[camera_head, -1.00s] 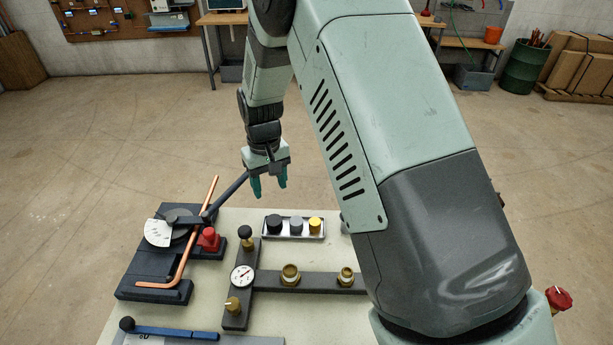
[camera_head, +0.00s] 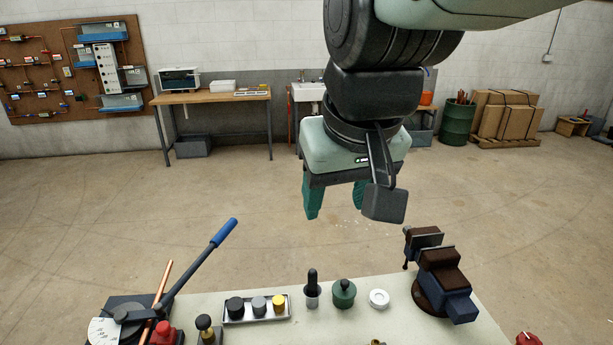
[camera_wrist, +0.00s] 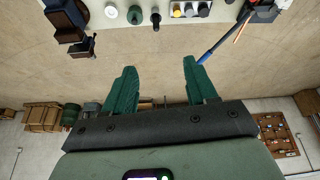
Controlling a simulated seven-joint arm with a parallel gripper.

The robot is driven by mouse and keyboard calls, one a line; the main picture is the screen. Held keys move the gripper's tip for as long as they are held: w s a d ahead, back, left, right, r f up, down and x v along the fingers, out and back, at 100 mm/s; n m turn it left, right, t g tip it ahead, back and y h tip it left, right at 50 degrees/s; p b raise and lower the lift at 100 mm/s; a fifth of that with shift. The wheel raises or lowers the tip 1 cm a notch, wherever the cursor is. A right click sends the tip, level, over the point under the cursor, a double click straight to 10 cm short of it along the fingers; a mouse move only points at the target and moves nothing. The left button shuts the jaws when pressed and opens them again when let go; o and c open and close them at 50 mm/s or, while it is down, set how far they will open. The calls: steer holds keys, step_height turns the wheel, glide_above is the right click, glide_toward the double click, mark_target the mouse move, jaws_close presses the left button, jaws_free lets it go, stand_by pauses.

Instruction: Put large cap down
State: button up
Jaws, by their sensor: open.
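A black cap (camera_head: 235,307), the largest of three, stands in a small metal tray (camera_head: 240,321) near the far edge of the table. A grey cap (camera_head: 259,305) and a yellow cap (camera_head: 279,303) stand beside it. The wrist view shows the black cap (camera_wrist: 203,8) at the top. My gripper (camera_head: 335,203) is open and empty, raised well above the table and apart from the tray. Its two green fingers (camera_wrist: 160,72) show spread with only floor between them in the wrist view.
Right of the tray stand a dark-handled tool (camera_head: 312,290), a green knobbed piece (camera_head: 344,293), a white ring (camera_head: 379,298) and a vise (camera_head: 442,285). At left a bender's blue-ended lever (camera_head: 210,258) sticks up beside a copper pipe (camera_head: 160,290). The air above is free.

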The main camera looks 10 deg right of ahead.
steer(key=s+d+m+t, duration=0.1)
steer(key=s+d, duration=0.1)
steer(key=s, duration=0.5)
steer(key=shift+d, duration=0.25)
steer(key=shift+r, duration=0.15)
stand_by(0.7)
